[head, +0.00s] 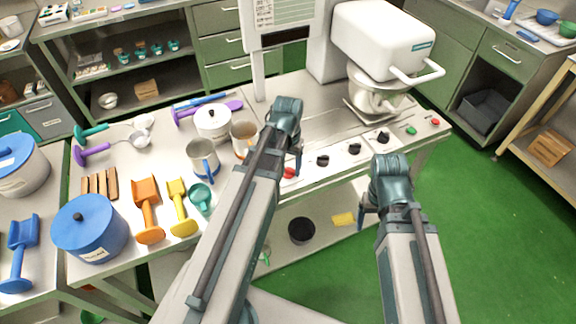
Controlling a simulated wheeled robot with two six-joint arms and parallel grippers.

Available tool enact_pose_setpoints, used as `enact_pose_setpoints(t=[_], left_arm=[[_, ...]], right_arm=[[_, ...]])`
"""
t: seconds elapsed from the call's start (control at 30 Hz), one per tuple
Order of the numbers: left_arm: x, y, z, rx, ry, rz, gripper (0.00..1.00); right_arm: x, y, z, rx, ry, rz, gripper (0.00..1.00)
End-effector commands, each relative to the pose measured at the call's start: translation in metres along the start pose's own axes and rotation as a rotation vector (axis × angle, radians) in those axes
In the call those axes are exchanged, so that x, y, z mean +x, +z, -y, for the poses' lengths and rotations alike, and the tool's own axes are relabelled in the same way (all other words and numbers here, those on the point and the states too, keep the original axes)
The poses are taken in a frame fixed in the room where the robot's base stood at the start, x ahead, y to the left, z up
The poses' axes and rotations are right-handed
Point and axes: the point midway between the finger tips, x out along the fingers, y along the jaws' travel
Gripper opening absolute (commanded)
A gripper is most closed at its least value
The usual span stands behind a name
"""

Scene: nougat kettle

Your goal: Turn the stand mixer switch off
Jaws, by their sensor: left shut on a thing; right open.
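The white stand mixer (385,40) stands at the back right of the steel counter, with a metal bowl (372,98) under its head. The counter's front panel carries a red knob (289,173), several black knobs (354,148), a green button (411,131) and a red button (435,122). My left gripper (297,163) is at the red knob and appears shut on it; the arm hides part of the contact. My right gripper (367,208) is open and empty, in front of and below the panel. No label tells which control is the mixer switch.
A steel mug (203,158), another mug (244,138), a white lidded pot (212,122), scoops (147,205) and a blue lidded pot (90,228) crowd the left table. A black bucket (301,230) sits on the lower shelf. Green floor at right is clear.

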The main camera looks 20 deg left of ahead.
Motion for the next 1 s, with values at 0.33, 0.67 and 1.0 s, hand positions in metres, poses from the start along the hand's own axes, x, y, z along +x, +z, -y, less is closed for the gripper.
enact_pose_setpoints(t=[0.33,0.67,1.0], left_arm=[[0.0001,0.0001,0.0,-0.329,0.0,0.0,0.09],[0.0001,0.0001,0.0,-0.613,0.0,0.0,0.09],[0.0001,0.0001,0.0,-0.801,0.0,0.0,0.09]], right_arm=[[0.0001,0.0,0.0,0.0,0.0,0.0,0.81],[0.0001,0.0,0.0,0.0,0.0,0.0,0.81],[0.0001,0.0,0.0,0.0,0.0,0.0,0.81]])
